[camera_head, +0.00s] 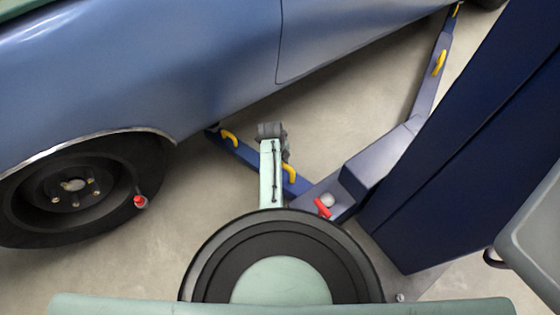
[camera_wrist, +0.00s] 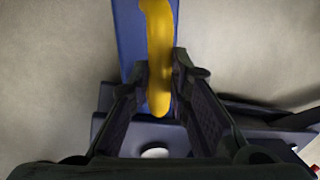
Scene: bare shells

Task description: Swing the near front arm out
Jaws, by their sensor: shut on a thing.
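The near blue lift arm (camera_head: 240,150) runs from the foot of the blue post up-left, its far end under the car's side. It carries two yellow handles; one handle (camera_head: 229,138) is near its far end. The other handle (camera_head: 290,173) is beside my gripper (camera_head: 287,160), which is mostly hidden by my own arm in the head view. In the wrist view, my gripper (camera_wrist: 160,82) is shut on this yellow handle (camera_wrist: 158,45), with a finger on each side. The blue arm (camera_wrist: 130,30) shows behind the handle.
The blue car (camera_head: 210,70) with its dark wheel (camera_head: 75,190) fills the upper left. A second lift arm (camera_head: 427,90) with a yellow handle (camera_head: 440,62) runs to the upper right. The dark blue post (camera_head: 450,140) stands at right. A red lever (camera_head: 323,208) is near the arm's pivot. Bare floor (camera_head: 340,120) lies between the arms.

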